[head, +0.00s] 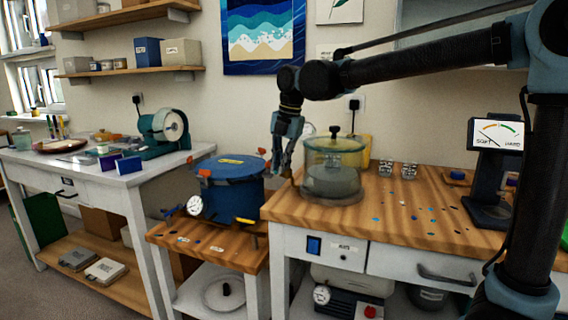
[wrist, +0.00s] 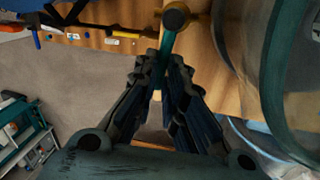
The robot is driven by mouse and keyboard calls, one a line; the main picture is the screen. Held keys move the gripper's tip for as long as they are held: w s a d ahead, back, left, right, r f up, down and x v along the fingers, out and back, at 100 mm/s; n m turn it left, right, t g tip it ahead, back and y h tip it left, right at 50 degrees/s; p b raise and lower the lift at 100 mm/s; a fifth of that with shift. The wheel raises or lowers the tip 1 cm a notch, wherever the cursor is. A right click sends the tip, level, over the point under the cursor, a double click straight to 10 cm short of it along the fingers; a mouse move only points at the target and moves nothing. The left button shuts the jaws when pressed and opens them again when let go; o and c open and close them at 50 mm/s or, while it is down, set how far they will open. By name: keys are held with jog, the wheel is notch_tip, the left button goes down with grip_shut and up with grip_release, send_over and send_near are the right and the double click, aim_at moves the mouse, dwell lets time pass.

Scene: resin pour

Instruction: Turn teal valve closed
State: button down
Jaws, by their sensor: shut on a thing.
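In the wrist view, the teal valve's handle (wrist: 167,45) is a narrow teal bar running down from a dark round knob (wrist: 175,17). My gripper (wrist: 160,68) is shut on this bar, with a finger on each side of it. In the head view, my gripper (head: 285,168) points down at the left end of the wooden worktop, just left of the clear domed chamber (head: 333,180). The teal handle cannot be made out there, behind or between my fingers. The valve's body and the lower part of the handle are hidden.
The chamber's curved glass wall (wrist: 275,80) is close on the right in the wrist view. A blue pot (head: 228,190) with orange clamps and a gauge (head: 194,205) stands left on a lower bench. The worktop's front is mostly clear.

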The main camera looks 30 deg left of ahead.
jog(key=shift+w, duration=0.15)
jog(key=c, duration=1.7)
grip_release()
jog(key=shift+o, duration=0.2)
notch_tip(320, 180, up, 12)
jog(key=d, duration=0.2)
jog(key=shift+d+f, duration=0.15)
jog(key=shift+d, duration=0.05)
